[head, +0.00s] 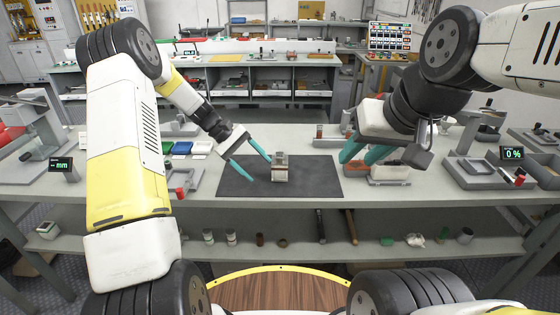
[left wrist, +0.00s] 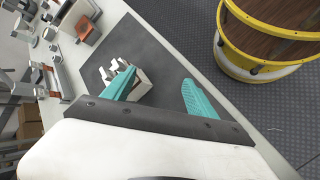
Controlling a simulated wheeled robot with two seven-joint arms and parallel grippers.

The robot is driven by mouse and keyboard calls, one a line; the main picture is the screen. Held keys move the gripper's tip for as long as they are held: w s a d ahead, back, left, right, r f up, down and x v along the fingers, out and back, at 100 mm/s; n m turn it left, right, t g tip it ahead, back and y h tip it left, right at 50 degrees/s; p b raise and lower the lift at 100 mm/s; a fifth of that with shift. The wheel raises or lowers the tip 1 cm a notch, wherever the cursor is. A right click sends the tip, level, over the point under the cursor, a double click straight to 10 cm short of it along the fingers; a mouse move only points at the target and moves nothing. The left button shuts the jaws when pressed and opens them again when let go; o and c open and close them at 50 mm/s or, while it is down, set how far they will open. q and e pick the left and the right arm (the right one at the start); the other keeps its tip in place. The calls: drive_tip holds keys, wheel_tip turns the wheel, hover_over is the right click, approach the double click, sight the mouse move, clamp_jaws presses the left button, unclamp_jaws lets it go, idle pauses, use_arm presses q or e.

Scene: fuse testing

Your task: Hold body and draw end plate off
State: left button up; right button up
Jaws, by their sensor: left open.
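The body (head: 280,172), a small blocky pale-grey piece with a thin reddish band, stands on the dark mat (head: 318,182). In the left wrist view the body (left wrist: 141,88) shows pale prongs, partly covered by one finger. I cannot tell the end plate apart from the rest of it. My left gripper (head: 261,171) is open, its teal fingers just left of the body, one tip close to it; in the left wrist view the gripper (left wrist: 159,76) has its fingers wide apart. My right gripper (head: 357,155) hangs above the mat's right edge, fingers apart and empty.
A display (head: 62,164) and a red-tipped fixture (head: 182,184) stand left. A percent display (head: 512,153) stands right. The mat is otherwise clear.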

sight(276, 170)
use_arm(q)
drive_tip(key=n+h, duration=0.1)
drive_tip(key=n, duration=0.1)
drive_tip(key=w+n+h, duration=0.1)
drive_tip(key=n, duration=0.1)
drive_tip(key=w+a+n, duration=0.1)
drive_tip(key=shift+r+n+t+h, duration=0.15)
drive_tip(key=shift+n+t+h, duration=0.15)
drive_tip(key=shift+n+h, duration=0.1)
drive_tip(key=w+n+h, duration=0.1)
drive_tip(key=w+a+f+n+h, duration=0.1)
drive_tip(key=n, duration=0.1)
drive_tip(key=w+f+n+t, duration=0.1)
drive_tip(key=n, duration=0.1)
drive_tip(key=shift+a+f+h, duration=0.15)
drive_tip(key=shift+f+h, duration=0.1)
drive_tip(key=shift+h, duration=0.15)
drive_tip(key=shift+w+a+f+n+h, duration=0.1)
drive_tip(key=shift+w+f+n+h, duration=0.2)
drive_tip(key=shift+n, duration=0.3)
drive_tip(key=shift+x, duration=4.85)
drive_tip(key=shift+w, duration=0.15)
drive_tip(key=c, duration=0.8)
drive_tip(key=shift+c, duration=0.2)
clamp_jaws()
drive_tip(key=shift+f, duration=0.2)
